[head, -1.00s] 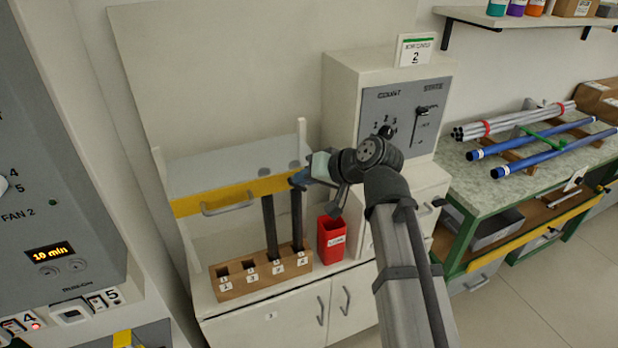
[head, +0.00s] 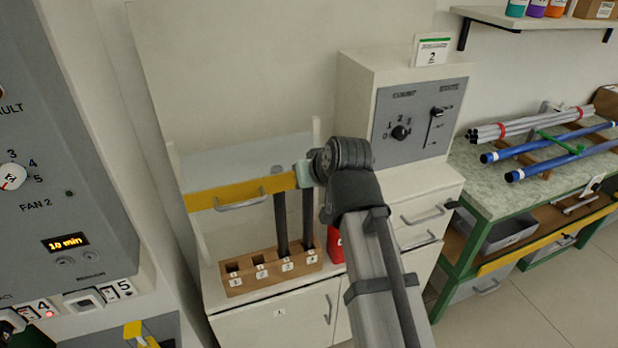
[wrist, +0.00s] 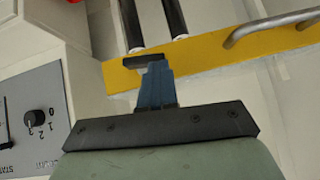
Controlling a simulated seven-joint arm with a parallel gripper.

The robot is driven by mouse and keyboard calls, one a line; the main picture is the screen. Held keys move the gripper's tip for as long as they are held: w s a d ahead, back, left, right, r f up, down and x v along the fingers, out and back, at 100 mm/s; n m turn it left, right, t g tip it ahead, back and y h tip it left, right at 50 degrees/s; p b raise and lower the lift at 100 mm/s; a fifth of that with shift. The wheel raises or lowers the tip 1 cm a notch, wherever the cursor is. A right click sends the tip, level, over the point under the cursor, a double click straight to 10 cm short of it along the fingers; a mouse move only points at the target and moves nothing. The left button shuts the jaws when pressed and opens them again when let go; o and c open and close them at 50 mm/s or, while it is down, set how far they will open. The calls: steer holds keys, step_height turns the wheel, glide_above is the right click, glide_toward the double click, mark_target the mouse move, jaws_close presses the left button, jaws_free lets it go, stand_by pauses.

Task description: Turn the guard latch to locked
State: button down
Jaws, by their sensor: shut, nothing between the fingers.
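The guard is a clear panel with a yellow bar (head: 222,197) and a grey handle (head: 243,203), in front of the rod block. In the wrist view the yellow bar (wrist: 212,58) runs across the upper part. A small black piece (wrist: 133,66), apparently the guard latch, lies across the bar near its end. My gripper (wrist: 158,68) is shut, with blue fingers right at that piece; I cannot tell whether they touch it. In the head view my wrist hides the fingertips and the latch, so its setting is not readable.
Two dark rods (head: 281,225) stand in a numbered wooden block (head: 270,270) behind and below the bar. A red bin (head: 335,245) is partly hidden by my arm. A control box (head: 421,120) with knobs stands right; a bench with blue and grey rods (head: 545,155) lies beyond.

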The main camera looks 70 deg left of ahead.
steer(key=shift+r, duration=0.15)
stand_by(0.7)
steer(key=w+d+r, duration=0.1)
steer(key=d+r, duration=0.6)
steer(key=r, duration=0.5)
steer(key=a+r+h, duration=0.2)
steer(key=a+r, duration=0.2)
steer(key=a, duration=0.6)
steer(key=f+h, duration=0.1)
steer(key=f, duration=0.3)
steer(key=f+h, duration=0.1)
steer(key=f, duration=0.4)
steer(key=d+f+h, duration=0.1)
steer(key=f, duration=0.4)
steer(key=shift+s+f+h, duration=0.25)
steer(key=shift+s+h, duration=0.05)
steer(key=shift+f, duration=0.4)
